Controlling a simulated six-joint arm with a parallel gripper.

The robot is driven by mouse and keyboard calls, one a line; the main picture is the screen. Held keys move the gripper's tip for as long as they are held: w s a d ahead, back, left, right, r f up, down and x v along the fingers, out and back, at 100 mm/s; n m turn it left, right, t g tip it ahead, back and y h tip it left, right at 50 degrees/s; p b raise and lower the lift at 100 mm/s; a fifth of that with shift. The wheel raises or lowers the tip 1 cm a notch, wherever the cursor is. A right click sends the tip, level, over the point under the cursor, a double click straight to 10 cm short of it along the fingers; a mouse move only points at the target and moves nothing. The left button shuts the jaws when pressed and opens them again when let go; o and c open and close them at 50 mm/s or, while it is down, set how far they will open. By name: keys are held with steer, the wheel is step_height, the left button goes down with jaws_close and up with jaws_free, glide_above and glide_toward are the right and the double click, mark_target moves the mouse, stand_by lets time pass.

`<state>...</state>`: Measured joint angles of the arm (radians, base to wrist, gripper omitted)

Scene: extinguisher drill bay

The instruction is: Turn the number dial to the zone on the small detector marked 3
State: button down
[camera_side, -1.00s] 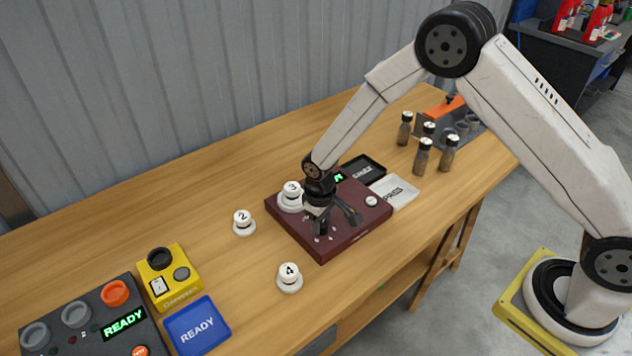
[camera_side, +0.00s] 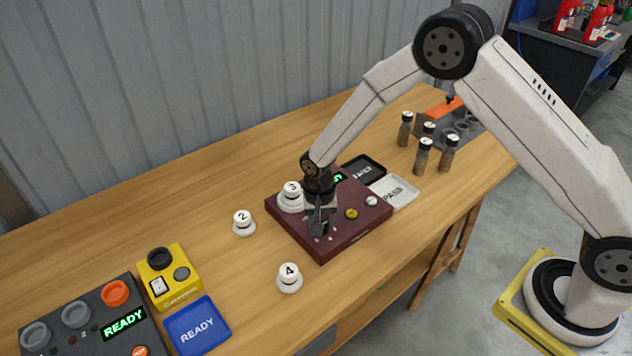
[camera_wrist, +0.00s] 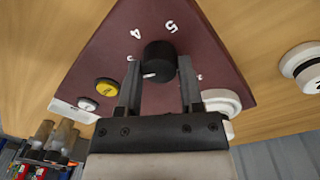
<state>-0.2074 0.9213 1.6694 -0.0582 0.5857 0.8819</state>
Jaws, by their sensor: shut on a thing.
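The number dial is a black knob (camera_wrist: 159,60) on a dark red panel (camera_side: 365,222). Its white mark sits at the lower left of the knob in the wrist view. White digits ring it; 4 and 5 are legible, others are partly hidden or too small. My gripper (camera_wrist: 159,80) is shut on the knob, one finger on each side; in the side view my gripper (camera_side: 319,228) hides the knob. The small detector marked 3 (camera_side: 291,190) stands on the panel's back left part, left of my gripper.
Detector 2 (camera_side: 243,222) and detector 4 (camera_side: 289,277) stand on the table to the left and front. A yellow button (camera_side: 351,214) and a white button (camera_side: 371,201) are on the panel. Several bottles (camera_side: 424,157) stand at the back right.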

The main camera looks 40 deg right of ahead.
steer(key=shift+s+m, duration=0.1)
steer(key=shift+m, duration=0.4)
steer(key=shift+c, duration=1.2)
jaws_free()
steer(key=shift+a+r, duration=0.15)
steer(key=shift+r, duration=3.75)
steer(key=shift+r, duration=0.1)
